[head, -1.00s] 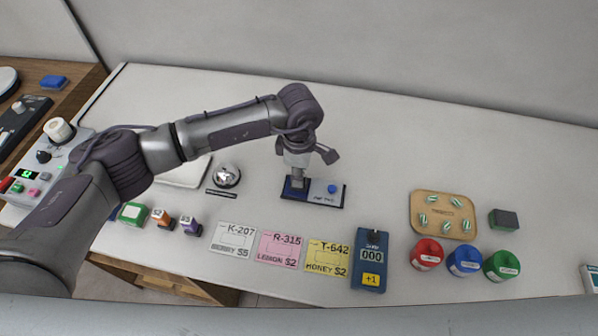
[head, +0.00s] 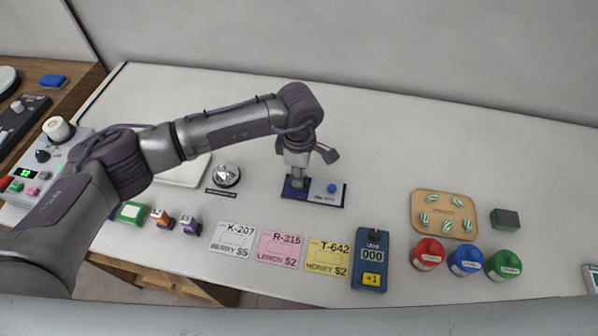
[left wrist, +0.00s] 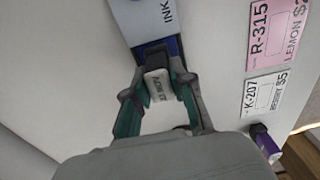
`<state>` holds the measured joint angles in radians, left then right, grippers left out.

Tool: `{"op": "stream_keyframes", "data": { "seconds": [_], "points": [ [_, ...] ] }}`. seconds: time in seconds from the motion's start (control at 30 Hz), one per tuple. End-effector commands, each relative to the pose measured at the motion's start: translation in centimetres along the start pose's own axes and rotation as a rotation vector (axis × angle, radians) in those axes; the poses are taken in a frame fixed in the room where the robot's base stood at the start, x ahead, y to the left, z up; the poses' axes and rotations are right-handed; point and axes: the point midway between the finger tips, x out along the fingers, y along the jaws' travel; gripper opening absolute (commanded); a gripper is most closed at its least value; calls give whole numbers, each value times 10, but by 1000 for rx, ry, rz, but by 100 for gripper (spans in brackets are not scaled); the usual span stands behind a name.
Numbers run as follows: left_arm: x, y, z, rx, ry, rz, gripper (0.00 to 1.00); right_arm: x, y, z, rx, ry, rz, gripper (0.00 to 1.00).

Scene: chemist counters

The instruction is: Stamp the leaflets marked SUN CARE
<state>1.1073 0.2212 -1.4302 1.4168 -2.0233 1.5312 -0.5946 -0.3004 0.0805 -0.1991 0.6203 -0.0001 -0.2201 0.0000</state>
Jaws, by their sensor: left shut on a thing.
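My left gripper (head: 296,181) is shut on a small block with a white, lettered top (left wrist: 157,85), its lettering too small to read for sure. The block is at the dark blue left part of the ink pad (head: 325,193); in the left wrist view the pad (left wrist: 150,52) shows just beyond it. I cannot tell whether they touch. Three printed cards lie flat in front: white K-207 BERRY $5 (head: 232,239), pink R-315 LEMON $2 (head: 279,249) and yellow T-642 HONEY $2 (head: 327,257). I see no SUN CARE marking. My right gripper is not in view.
An orange $2 stamp (head: 161,217), a purple $5 stamp (head: 190,225) and a green-white block (head: 132,212) stand left. A bell (head: 226,175) is beside the pad. A 000 counter (head: 370,262), candy tray (head: 444,205) and red pot (head: 427,253) are right. The back is clear.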

Motion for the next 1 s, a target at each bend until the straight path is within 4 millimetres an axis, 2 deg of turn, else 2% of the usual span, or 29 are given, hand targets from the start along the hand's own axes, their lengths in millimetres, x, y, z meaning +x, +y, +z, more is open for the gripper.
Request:
{"op": "stream_keyframes", "data": {
  "seconds": [1.0],
  "points": [
    [3, -2, 0, 1, 1, -4, 1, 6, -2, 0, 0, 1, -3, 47]
  ]
}}
